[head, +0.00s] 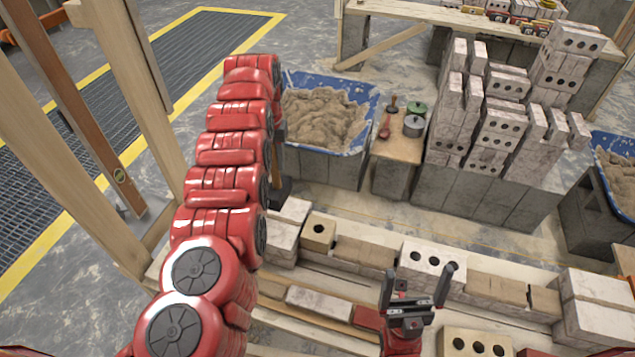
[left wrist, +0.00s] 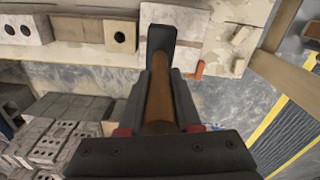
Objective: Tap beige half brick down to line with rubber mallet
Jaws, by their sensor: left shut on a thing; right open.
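The beige half brick (head: 318,232) sits in the brick row, one dark hole in its top, between a white block (head: 291,212) on its left and a lower tan stretch on its right. It also shows in the left wrist view (left wrist: 121,37). My left gripper (left wrist: 166,78) is shut on the mallet's brown wooden handle (left wrist: 158,100). The mallet's black head (left wrist: 160,38) appears beside the half brick in that view; whether they touch cannot be told. In the head view my red arm hides most of the mallet. My right gripper (head: 408,295) is open and empty before the row.
A white brick with three holes (head: 432,262) stands further right in the row. Behind are a blue-rimmed mortar tub (head: 366,125), a small table (head: 398,149) with pots, and stacked bricks (head: 500,110).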

